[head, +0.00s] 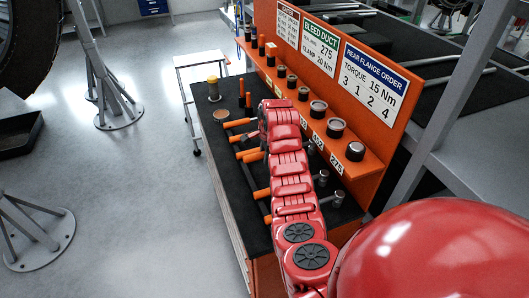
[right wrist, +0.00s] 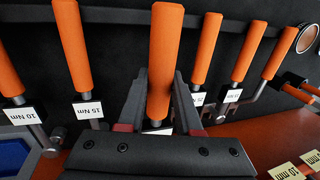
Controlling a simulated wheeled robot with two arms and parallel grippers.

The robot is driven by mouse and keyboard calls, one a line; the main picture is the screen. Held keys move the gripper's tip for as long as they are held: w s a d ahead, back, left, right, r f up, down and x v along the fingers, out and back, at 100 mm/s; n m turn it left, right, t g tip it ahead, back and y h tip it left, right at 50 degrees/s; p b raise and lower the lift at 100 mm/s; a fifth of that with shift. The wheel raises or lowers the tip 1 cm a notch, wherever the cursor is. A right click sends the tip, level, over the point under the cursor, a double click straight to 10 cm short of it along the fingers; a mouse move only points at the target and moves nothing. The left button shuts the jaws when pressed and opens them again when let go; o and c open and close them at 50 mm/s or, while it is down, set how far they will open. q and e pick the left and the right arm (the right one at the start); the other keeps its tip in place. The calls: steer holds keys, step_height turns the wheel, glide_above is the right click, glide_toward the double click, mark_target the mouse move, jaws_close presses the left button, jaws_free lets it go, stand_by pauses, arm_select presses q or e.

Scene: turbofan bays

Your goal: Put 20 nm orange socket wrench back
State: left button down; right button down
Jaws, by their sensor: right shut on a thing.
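My right gripper (right wrist: 157,88) is shut on an orange-handled socket wrench (right wrist: 165,45), its fingers on either side of the handle. The held wrench lies in line with a row of similar wrenches, between one labelled 15 Nm (right wrist: 74,45) and another orange-handled wrench (right wrist: 205,48). Its own label is mostly hidden by the gripper, and I cannot tell whether it touches the bench. In the head view my red right arm reaches over the black bench top (head: 222,162) and hides most of the gripper. My left gripper is not in view.
A wrench labelled 10 Nm (right wrist: 12,60) lies at the left of the row. An orange shelf (head: 318,128) with several sockets and an upright sign panel (head: 372,80) runs along the bench.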

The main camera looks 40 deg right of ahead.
steer(key=shift+r, duration=0.1)
steer(key=shift+w+b, duration=0.1)
steer(key=shift+b, duration=0.25)
steer(key=shift+f+b, duration=0.3)
steer(key=shift+f, duration=0.5)
steer(key=shift+f+b, duration=0.75)
steer(key=shift+f, duration=1.05)
steer(key=shift+b, duration=0.4)
steer(key=shift+f+b, duration=0.55)
steer(key=shift+f, duration=0.8)
steer(key=c, duration=0.5)
jaws_free()
steer(key=shift+f, duration=0.1)
